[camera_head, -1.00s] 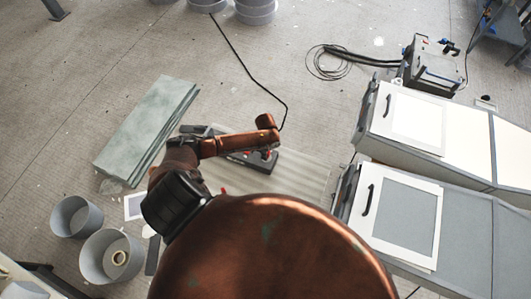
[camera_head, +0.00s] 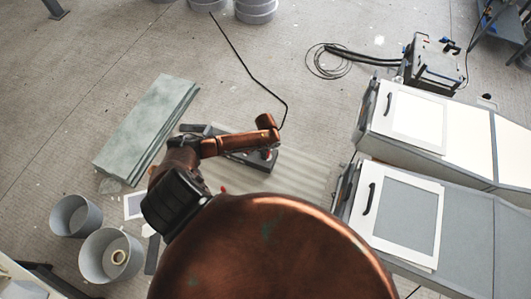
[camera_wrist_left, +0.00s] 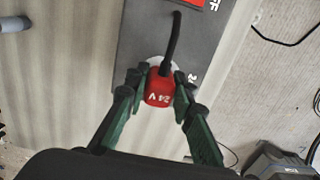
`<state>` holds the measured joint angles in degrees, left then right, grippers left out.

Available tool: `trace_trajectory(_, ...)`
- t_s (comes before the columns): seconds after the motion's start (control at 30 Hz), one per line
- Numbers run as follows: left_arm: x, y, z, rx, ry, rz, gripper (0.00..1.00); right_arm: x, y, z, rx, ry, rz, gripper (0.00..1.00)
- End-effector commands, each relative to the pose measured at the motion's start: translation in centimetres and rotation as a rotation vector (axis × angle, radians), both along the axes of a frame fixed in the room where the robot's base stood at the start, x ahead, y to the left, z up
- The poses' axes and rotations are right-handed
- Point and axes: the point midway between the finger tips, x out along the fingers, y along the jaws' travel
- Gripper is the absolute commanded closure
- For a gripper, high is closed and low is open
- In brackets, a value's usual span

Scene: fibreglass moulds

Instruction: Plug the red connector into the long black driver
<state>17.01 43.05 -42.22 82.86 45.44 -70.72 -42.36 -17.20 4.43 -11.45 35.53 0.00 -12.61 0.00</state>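The red connector (camera_wrist_left: 160,88), marked 24 V, sits between the two green fingers of my left gripper (camera_wrist_left: 159,84) in the left wrist view. The fingers close on it from both sides. A short black cable (camera_wrist_left: 171,42) rises from it. Behind it is a dark grey, long box, the driver (camera_wrist_left: 140,30), with a red label and a pale round spot partly hidden by the connector. I cannot tell whether the connector touches the driver. In the head view the driver (camera_head: 262,163) lies below my copper left arm, which hides part of it. My right gripper is not in view.
The driver lies on a pale ribbed board (camera_head: 300,180). Greenish slabs (camera_head: 150,125) lie to the left, and grey buckets (camera_head: 108,258) stand at lower left. Two large cases (camera_head: 405,215) stand at right. A black cable (camera_head: 250,72) crosses the open floor behind.

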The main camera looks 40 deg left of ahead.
Motion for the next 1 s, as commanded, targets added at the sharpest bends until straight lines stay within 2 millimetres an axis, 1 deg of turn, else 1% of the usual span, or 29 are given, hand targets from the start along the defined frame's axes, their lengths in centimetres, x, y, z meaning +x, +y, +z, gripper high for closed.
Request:
trace_trajectory(0.03,0.0,0.0,0.0,0.0,0.0,0.0,0.73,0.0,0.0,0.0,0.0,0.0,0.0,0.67)
trace_trajectory(0.23,0.0,0.0,0.0,0.0,0.0,0.0,0.59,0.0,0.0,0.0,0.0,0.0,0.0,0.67)
trace_trajectory(0.43,0.0,0.0,0.0,0.0,0.0,0.0,0.59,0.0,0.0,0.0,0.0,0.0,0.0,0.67)
trace_trajectory(0.57,0.0,0.0,0.3,0.0,0.0,0.0,0.59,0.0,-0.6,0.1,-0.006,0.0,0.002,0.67)
trace_trajectory(0.67,0.1,0.0,1.3,-0.001,-0.001,-0.001,0.59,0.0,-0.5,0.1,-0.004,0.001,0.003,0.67)
trace_trajectory(0.77,0.0,0.1,3.0,0.0,-0.002,-0.001,0.59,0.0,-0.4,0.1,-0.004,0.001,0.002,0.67)
trace_trajectory(1.0,0.0,0.1,8.1,0.001,-0.002,-0.002,0.59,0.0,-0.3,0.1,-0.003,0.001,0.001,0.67)
